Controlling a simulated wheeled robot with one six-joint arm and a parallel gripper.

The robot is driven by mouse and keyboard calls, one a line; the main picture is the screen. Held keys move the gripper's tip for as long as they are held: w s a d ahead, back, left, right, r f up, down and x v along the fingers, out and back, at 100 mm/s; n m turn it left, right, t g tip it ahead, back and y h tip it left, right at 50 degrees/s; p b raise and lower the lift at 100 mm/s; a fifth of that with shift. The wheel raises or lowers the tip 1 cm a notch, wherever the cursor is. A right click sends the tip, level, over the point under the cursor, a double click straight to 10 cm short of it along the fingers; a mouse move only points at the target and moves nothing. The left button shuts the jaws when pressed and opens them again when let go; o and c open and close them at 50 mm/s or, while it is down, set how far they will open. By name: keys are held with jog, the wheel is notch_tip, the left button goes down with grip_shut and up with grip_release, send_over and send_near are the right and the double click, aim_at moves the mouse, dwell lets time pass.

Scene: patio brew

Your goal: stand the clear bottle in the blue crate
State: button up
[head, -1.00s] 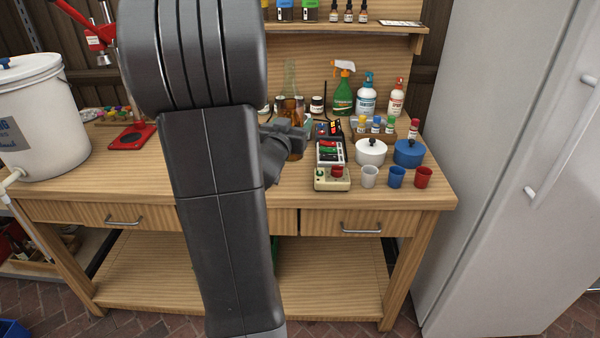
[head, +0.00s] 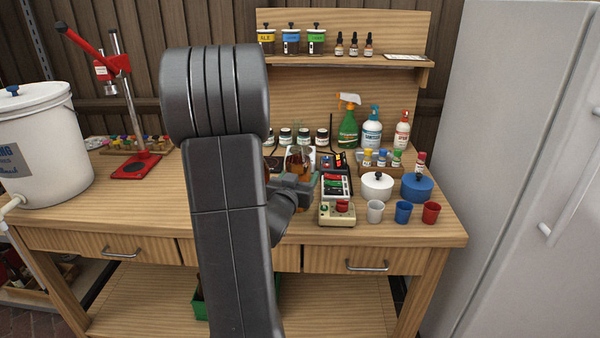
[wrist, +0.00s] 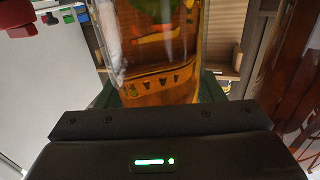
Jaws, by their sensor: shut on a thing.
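My gripper (head: 297,181) is over the wooden workbench, partly hidden behind my arm in the head view. It is shut on the clear bottle (head: 298,161), whose lower part looks amber from the liquid or things behind it. In the wrist view the clear bottle (wrist: 160,60) stands between the jaws, see-through, with amber colour low in it. Its base is hidden by the gripper, so I cannot tell whether it touches the bench. The blue crate is in neither current view.
Spray bottles (head: 348,128) stand behind. A red press (head: 135,165) and white bucket (head: 40,150) are left. A green crate (head: 292,300) sits below.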

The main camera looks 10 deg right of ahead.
jog(key=shift+f, duration=1.35)
jog(key=shift+f+b, duration=0.15)
jog(key=shift+b, duration=0.2)
jog(key=o, duration=1.2)
jog(key=v, duration=1.2)
jog(key=shift+b, duration=0.35)
jog(key=p+x, duration=0.1)
jog(key=x, duration=1.1)
jog(key=shift+w+d, duration=0.1)
jog(key=shift+r, duration=1)
